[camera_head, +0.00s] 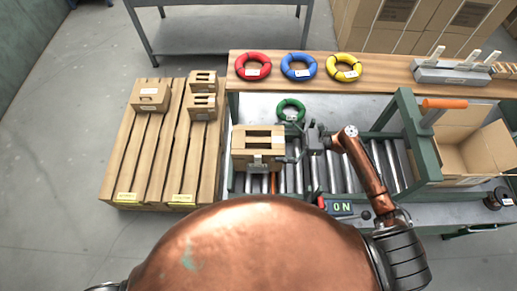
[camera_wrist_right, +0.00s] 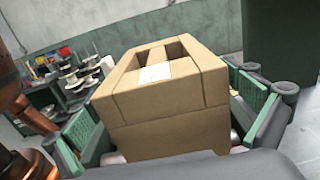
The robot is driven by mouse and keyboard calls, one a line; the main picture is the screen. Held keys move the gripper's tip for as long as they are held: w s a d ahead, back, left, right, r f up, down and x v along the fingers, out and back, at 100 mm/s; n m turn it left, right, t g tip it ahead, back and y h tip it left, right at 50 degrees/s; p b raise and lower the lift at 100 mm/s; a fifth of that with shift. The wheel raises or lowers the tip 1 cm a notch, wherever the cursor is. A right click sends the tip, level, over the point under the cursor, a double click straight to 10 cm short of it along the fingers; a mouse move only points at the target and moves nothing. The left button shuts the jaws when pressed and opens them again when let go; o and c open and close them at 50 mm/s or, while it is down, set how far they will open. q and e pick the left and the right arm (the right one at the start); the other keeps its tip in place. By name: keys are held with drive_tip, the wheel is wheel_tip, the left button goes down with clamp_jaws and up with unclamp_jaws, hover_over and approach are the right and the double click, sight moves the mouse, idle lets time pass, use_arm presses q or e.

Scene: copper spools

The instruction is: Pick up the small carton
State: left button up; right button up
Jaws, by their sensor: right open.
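A small brown carton (camera_head: 258,140) with an opening in its top and a white label sits on the roller conveyor (camera_head: 345,172). In the right wrist view the carton (camera_wrist_right: 165,105) fills the middle, standing between the two green-padded fingers. My right gripper (camera_head: 291,147) is open at the carton's right side, with a finger on either side of it. I cannot tell whether the pads touch it. My left gripper is not in view.
Three similar small cartons, one of them here (camera_head: 150,95), lie on long boxes on the left. Red (camera_head: 253,66), blue (camera_head: 298,67) and yellow (camera_head: 343,67) spools lie on the back shelf; a green one (camera_head: 291,110) lies behind the carton. An open box (camera_head: 470,155) stands right.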

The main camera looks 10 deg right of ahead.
sight(265, 141)
drive_tip(key=p+x, duration=0.1)
drive_tip(key=x, duration=0.3)
drive_tip(key=shift+a, duration=0.4)
drive_tip(key=shift+c, duration=0.3)
drive_tip(key=c, duration=1.6)
drive_tip(key=shift+r, duration=0.1)
drive_tip(key=shift+c, duration=0.5)
